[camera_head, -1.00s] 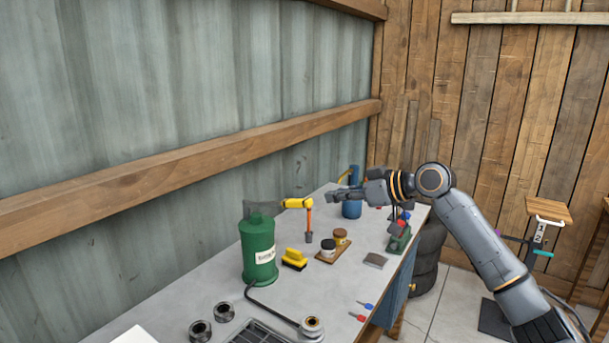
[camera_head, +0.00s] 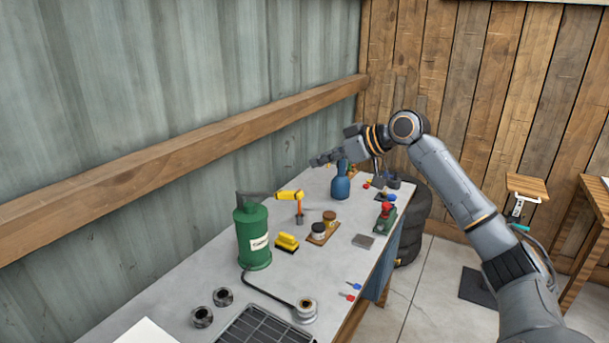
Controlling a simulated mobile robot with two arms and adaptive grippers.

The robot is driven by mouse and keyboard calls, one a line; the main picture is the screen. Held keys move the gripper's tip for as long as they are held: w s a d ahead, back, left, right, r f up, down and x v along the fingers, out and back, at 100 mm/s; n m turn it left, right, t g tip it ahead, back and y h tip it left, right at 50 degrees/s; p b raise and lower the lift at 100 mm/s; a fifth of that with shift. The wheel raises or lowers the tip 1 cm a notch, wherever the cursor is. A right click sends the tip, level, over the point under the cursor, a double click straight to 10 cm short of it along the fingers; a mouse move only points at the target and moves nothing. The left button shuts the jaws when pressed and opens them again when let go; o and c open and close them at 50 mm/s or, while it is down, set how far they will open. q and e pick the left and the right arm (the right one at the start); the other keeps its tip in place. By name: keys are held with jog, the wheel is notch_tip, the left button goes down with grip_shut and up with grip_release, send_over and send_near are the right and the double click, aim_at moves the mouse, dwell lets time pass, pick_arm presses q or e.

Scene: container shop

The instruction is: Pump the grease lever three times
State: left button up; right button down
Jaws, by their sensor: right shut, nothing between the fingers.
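The green grease canister (camera_head: 253,238) stands upright on the grey workbench, with a pale label on its front. A dark lever arm runs right from its top to a yellow grip (camera_head: 288,195), about level with the canister's top. My right gripper (camera_head: 315,162) is shut and empty. It appears above and right of the yellow grip, apart from it in the picture; the exact depth gap is hard to tell. My left gripper is not in view.
An orange and dark upright piece (camera_head: 299,209) shows below the grip. A hose runs to a round fitting (camera_head: 305,309).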

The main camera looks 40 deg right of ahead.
jog(key=p, duration=0.4)
send_over(296, 192)
jog(key=w, duration=0.2)
jog(key=f, duration=0.4)
jog(key=shift+s+a+f, duration=0.1)
jog(key=shift+a+f, duration=0.15)
jog(key=shift+f, duration=0.05)
jog(key=f, duration=0.1)
jog(key=s+f+p, duration=0.1)
jog(key=f, duration=0.2)
jog(key=shift+s+d, duration=0.25)
jog(key=shift+d, duration=0.15)
jog(key=shift+w+a, duration=0.1)
